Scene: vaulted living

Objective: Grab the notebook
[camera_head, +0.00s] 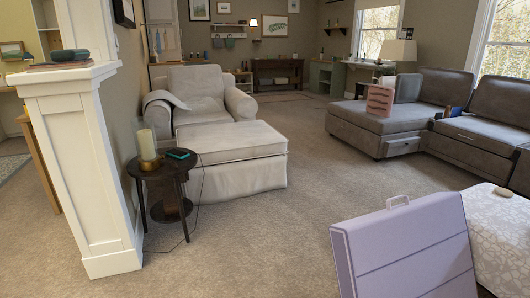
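No thing is plainly a notebook from here. A small flat teal item (178,153) lies on the round dark side table (157,170), beside a candle on a brass holder (147,150). A flat dark item (62,66), perhaps a book, lies on top of the white half-wall (75,88) at the left, with a rounded teal thing (69,56) on it. I cannot tell which of these flat items is the notebook. Neither of my grippers shows in the head view.
A lavender panel with a white handle (405,250) stands close at the front right, next to a pale patterned surface (500,235). An armchair (200,90) and ottoman (235,160) stand behind the side table. A grey sectional sofa (400,125) is at right. Carpet between is clear.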

